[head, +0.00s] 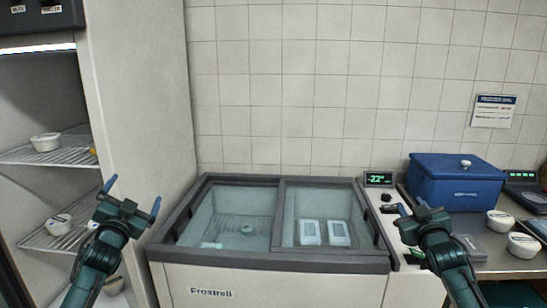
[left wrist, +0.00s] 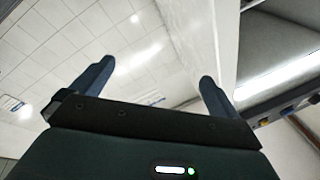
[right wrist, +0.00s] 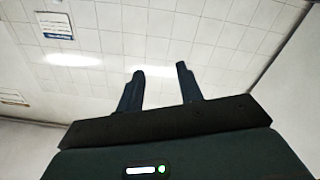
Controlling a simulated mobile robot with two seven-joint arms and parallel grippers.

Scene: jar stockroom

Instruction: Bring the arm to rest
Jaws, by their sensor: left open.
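My left gripper (head: 133,196) is raised in front of the tall shelf cabinet, left of the chest freezer. Its two fingers stand wide apart with nothing between them, as the left wrist view (left wrist: 155,75) also shows. My right gripper (head: 410,208) is raised in front of the counter's left end, right of the freezer. In the right wrist view (right wrist: 160,80) its fingers are apart by a narrower gap, with only the wall behind. Neither gripper touches anything that I can see.
White tubs stand on the cabinet shelves (head: 40,153). A blue cooler box (head: 455,185) and white tubs (head: 523,245) stand on the right counter.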

